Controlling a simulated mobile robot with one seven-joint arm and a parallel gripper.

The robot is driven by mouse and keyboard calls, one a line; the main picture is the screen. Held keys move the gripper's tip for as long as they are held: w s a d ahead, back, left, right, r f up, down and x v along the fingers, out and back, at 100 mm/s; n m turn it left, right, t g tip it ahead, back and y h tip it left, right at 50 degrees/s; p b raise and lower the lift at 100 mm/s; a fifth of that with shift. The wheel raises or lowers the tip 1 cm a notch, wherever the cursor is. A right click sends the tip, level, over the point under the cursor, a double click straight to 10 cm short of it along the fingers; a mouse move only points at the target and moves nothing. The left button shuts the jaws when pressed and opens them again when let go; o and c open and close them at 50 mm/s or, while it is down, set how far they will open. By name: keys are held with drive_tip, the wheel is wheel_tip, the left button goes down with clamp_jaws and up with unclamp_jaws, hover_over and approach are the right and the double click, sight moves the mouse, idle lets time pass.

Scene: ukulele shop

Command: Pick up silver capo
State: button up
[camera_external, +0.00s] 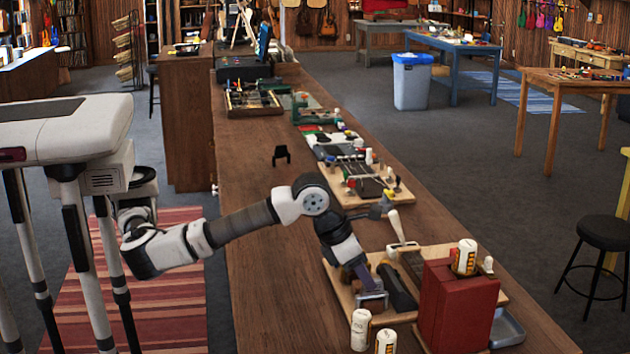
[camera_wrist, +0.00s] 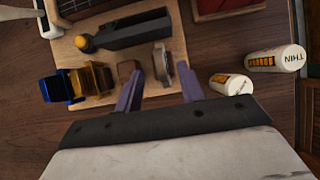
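The silver capo (camera_wrist: 163,66) appears to be the grey metal piece standing near the edge of a wooden board in the wrist view. My gripper (camera_wrist: 158,74) is open. Its two purple fingers reach toward the board edge, with the grey piece between the fingertips, nearer the right one. I cannot tell whether either finger touches it. A small brown block (camera_wrist: 127,70) is by the left fingertip. A brass-coloured capo (camera_wrist: 96,77) and a blue one (camera_wrist: 62,88) lie further left. In the external view my gripper (camera_external: 368,290) is low at the board's left edge.
Other trays and tools line the counter (camera_external: 255,185) farther back. The counter left of the board is clear.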

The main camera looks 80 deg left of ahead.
sight(372, 296)
drive_tip(key=p+x, duration=0.1)
drive_tip(key=x, duration=0.2)
drive_tip(key=shift+w+d+f, duration=0.1)
drive_tip(key=shift+w+f, duration=0.15)
drive_tip(key=shift+w, duration=0.1)
clamp_jaws()
drive_tip(key=shift+r, duration=0.15)
